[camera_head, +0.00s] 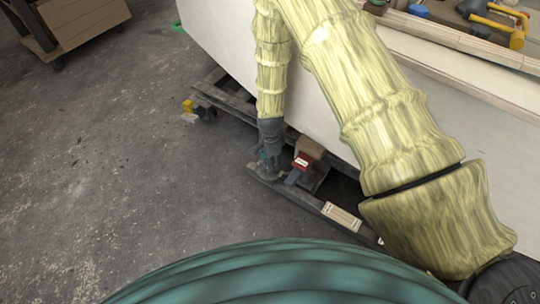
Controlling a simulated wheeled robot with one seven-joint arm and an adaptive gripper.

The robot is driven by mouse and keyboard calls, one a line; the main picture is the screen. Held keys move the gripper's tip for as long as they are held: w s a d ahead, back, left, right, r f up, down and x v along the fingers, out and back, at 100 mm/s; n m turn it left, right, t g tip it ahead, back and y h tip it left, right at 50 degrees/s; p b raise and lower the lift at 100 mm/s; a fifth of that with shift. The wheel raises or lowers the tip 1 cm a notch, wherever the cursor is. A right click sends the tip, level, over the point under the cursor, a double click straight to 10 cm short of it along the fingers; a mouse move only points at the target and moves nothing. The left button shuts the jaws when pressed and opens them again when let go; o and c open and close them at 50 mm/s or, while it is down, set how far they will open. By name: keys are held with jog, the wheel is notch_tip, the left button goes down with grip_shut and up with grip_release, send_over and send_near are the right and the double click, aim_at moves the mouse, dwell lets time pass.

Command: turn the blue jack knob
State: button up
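My arm reaches down along the side of the pale plywood hull (325,108). My dark gripper (266,162) points down at the low timber frame beside the hull. A small blue-teal patch, possibly the blue jack knob (262,157), shows at the gripper's fingers and is mostly hidden by them. I cannot tell whether the fingers touch it or are closed around it. A red part (302,160) sits just right of the gripper, and a yellow part (187,105) sits farther left on the frame.
The dark timber frame (232,103) runs along the hull's foot, with a pale labelled block (342,216) on it. Tools, including a yellow one (497,27), lie on top at the right. A wooden cart (85,30) stands far left. The grey floor between is clear.

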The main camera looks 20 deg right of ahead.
jog(key=n+p, duration=0.3)
jog(key=shift+r+n+p, duration=0.25)
jog(key=shift+n+p, duration=0.1)
jog(key=shift+n, duration=0.05)
jog(key=n+p, duration=0.2)
jog(key=n, duration=0.1)
jog(key=shift+n+p, duration=0.3)
jog(key=shift+p, duration=0.1)
jog(key=n+p, duration=0.2)
jog(key=n, duration=0.1)
jog(key=shift+f+n, duration=0.1)
jog(key=shift+n, duration=0.2)
jog(key=shift+f+n+p, duration=0.1)
jog(key=shift+n+p, duration=0.55)
jog(key=shift+n, duration=0.95)
jog(key=o, duration=1)
notch_tip(320, 180, up, 12)
